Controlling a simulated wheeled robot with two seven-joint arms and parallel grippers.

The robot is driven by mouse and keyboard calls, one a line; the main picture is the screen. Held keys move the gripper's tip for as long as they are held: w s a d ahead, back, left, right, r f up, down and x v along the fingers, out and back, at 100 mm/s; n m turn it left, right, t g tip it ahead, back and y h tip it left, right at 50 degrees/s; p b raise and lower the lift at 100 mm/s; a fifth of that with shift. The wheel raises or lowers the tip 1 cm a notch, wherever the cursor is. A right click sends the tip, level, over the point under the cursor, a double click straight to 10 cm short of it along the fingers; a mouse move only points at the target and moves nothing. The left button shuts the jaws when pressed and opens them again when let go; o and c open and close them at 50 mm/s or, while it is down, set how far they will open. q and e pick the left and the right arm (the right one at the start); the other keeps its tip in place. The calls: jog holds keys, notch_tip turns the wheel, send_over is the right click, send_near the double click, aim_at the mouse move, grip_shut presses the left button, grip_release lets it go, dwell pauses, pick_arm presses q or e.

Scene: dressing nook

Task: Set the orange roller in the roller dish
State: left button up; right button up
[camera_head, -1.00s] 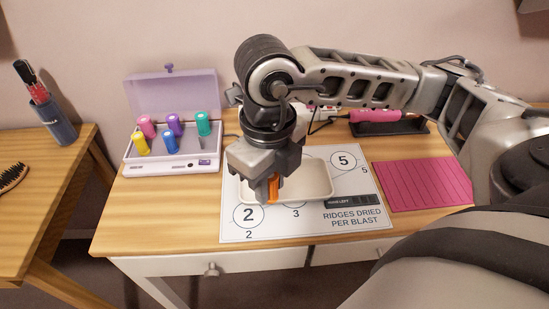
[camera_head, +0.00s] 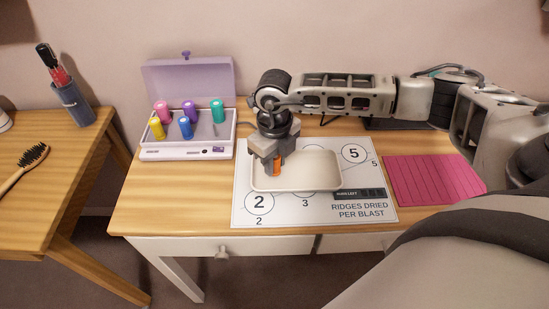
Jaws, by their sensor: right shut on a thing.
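The orange roller (camera_head: 277,166) shows as a small orange patch between the fingers of my right gripper (camera_head: 273,171), which is shut on it. The gripper points down over the left part of the roller dish (camera_head: 318,172), a shallow cream tray on the printed sheet. The roller is at or just above the dish floor; I cannot tell whether it touches. Most of the roller is hidden by the fingers. My left gripper is not in view.
A lilac case (camera_head: 190,147) with several coloured rollers stands open at the left. A pink ridged mat (camera_head: 433,180) lies at the right. The printed sheet (camera_head: 300,214) is under the dish. A hairbrush (camera_head: 26,165) and a blue cup (camera_head: 72,104) are on the side table.

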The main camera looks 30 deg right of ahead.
jog(key=shift+f, duration=0.15)
jog(key=shift+f, duration=0.1)
jog(key=o, duration=1)
jog(key=shift+r, duration=0.55)
notch_tip(320, 180, up, 11)
jog(key=shift+r+b, duration=0.15)
jog(key=shift+b, duration=0.5)
